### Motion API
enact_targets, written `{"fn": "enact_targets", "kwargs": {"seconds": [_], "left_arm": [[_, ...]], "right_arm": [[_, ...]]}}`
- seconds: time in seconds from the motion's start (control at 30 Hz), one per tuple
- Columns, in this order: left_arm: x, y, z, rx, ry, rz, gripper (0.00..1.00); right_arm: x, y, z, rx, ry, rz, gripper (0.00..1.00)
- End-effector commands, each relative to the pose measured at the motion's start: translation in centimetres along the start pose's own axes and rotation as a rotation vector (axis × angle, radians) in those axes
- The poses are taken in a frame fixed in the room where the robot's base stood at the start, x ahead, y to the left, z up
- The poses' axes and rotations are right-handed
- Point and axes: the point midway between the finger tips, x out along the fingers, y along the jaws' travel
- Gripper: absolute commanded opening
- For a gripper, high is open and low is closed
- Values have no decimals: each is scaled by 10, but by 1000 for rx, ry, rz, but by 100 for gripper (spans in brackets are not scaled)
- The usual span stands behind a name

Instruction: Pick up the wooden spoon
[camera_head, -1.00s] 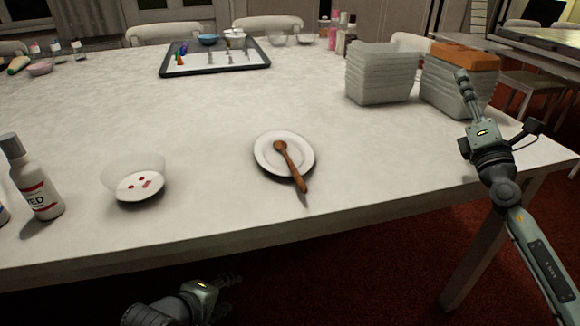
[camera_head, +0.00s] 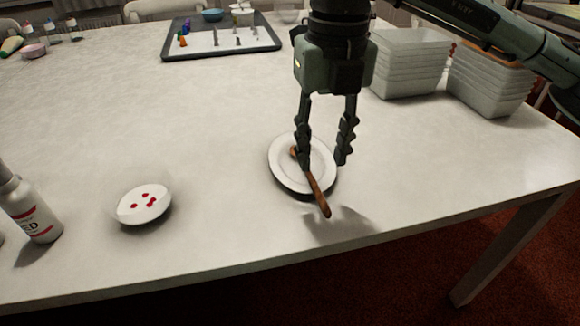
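The wooden spoon (camera_head: 319,194) lies across a white plate (camera_head: 280,172), its handle reaching past the plate's near edge. My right gripper (camera_head: 322,163) points down over the plate with its fingers spread apart. The left finger overlaps the spoon near its bowl in the picture and hides part of it. The right finger is to the right of the spoon, over the plate's right side. I cannot tell whether a finger touches the spoon. My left gripper does not show.
A small bowl with red bits (camera_head: 144,205) and a white bottle (camera_head: 32,212) stand to the left. A dark tray (camera_head: 221,52) lies at the back. The table's (camera_head: 440,165) right front is clear.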

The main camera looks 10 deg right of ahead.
Motion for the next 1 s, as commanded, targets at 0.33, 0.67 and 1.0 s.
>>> {"fn": "enact_targets", "kwargs": {"seconds": [0.33, 0.67, 1.0], "left_arm": [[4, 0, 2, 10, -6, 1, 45], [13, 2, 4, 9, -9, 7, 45], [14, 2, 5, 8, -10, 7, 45]], "right_arm": [[36, -3, -3, 8, 6, -24, 36], [75, 0, -4, 6, 4, -21, 36], [76, 0, -4, 6, 3, -20, 21]]}}
